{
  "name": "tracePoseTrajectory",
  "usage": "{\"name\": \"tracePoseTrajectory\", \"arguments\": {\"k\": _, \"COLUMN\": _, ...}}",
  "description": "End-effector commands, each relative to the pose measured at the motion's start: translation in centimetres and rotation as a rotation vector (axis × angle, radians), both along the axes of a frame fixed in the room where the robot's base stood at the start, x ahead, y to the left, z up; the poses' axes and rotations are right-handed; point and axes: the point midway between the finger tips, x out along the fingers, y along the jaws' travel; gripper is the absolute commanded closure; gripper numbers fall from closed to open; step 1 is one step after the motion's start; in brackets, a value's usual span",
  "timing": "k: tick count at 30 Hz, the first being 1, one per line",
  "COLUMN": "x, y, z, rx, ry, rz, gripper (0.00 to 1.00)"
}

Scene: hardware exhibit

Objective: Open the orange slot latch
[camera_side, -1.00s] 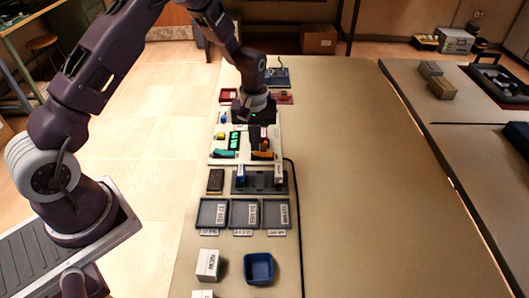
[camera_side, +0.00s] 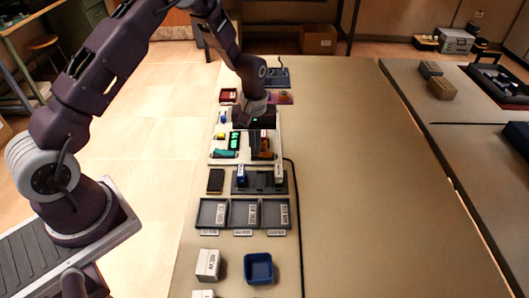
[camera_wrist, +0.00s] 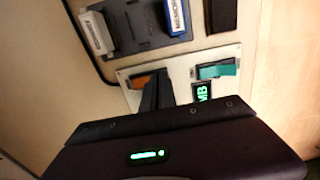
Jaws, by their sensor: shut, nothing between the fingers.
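The white panel (camera_side: 216,158) carries an orange slot latch (camera_side: 265,155) at its near right and a teal latch (camera_side: 224,153) at its near left. My gripper (camera_side: 254,156) points down over the panel, its dark fingers closed together beside the orange latch. In the wrist view the orange latch (camera_wrist: 143,81) shows just left of the fingers (camera_wrist: 156,78) and is partly covered by them. I cannot tell whether the fingers touch it. The teal latch (camera_wrist: 217,71) is clear of the gripper.
A grey fixture (camera_side: 260,187) with a blue block (camera_side: 242,175) and a white block (camera_side: 279,174) stands just in front of the panel. Labelled grey trays (camera_side: 244,213) and a blue bin (camera_side: 258,268) lie nearer. A black cable runs along the right. The table's right side is clear.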

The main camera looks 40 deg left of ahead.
Motion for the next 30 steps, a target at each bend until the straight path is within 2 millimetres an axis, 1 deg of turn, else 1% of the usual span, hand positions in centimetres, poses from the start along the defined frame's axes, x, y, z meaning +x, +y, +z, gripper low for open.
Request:
{"name": "tracePoseTrajectory", "arguments": {"k": 11, "x": 0.0, "y": 0.0, "z": -0.8, "rx": -0.001, "ry": 0.001, "rz": 0.0, "gripper": 1.0}}
{"name": "tracePoseTrajectory", "arguments": {"k": 16, "x": 0.0, "y": 0.0, "z": -0.6, "rx": 0.0, "ry": 0.0, "rz": 0.0, "gripper": 1.0}}
{"name": "tracePoseTrajectory", "arguments": {"k": 30, "x": 0.1, "y": 0.0, "z": 4.7, "rx": 0.001, "ry": -0.002, "rz": -0.001, "gripper": 1.0}}
